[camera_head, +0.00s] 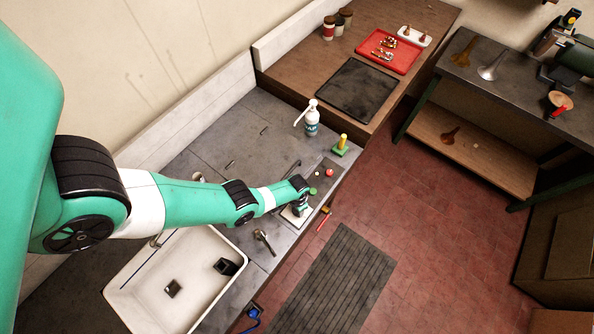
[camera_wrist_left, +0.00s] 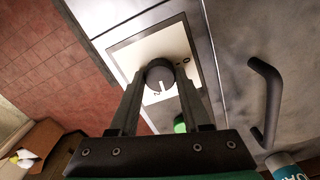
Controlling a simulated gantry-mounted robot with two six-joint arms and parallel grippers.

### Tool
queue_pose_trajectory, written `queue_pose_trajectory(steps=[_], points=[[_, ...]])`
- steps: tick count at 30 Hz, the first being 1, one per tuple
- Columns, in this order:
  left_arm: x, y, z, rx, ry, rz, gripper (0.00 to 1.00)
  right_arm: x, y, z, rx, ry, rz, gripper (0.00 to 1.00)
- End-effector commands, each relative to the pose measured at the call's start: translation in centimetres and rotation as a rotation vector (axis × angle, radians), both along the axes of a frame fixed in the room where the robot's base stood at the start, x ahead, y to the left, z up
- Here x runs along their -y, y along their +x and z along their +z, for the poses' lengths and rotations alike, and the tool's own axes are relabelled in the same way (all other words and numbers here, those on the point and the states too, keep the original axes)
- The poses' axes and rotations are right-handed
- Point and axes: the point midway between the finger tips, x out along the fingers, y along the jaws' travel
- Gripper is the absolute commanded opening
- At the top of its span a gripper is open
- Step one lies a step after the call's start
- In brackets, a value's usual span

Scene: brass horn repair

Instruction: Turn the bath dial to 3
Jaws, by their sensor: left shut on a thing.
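The bath dial is a round dark grey knob (camera_wrist_left: 159,73) on a pale plate (camera_wrist_left: 146,48) in the left wrist view. A white mark or figure shows on or just below the knob, and a 0-like figure is printed to its right. The dial's exact setting is too small to read. My left gripper (camera_wrist_left: 160,82) is shut on the dial, one finger on each side. In the head view my left gripper (camera_head: 301,208) is low over the pale plate at the counter's front edge, and the arm hides the knob. My right gripper is not in view.
A green button (camera_wrist_left: 180,126) sits near the dial, and a dark bent handle (camera_wrist_left: 265,95) stands to the right. A pump bottle (camera_head: 312,121) and a yellow-and-green stand (camera_head: 341,146) are farther back. A white sink (camera_head: 143,288) lies left of the dial.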

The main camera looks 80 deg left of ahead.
Motion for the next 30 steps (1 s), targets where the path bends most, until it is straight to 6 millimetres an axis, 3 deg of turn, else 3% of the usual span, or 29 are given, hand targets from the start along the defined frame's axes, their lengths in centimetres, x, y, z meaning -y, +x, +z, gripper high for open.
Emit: queue_pose_trajectory(steps=[30], points=[[0.03,-0.03,-0.01,-0.001,0.000,-0.962,0.00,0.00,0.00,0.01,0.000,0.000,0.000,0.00]])
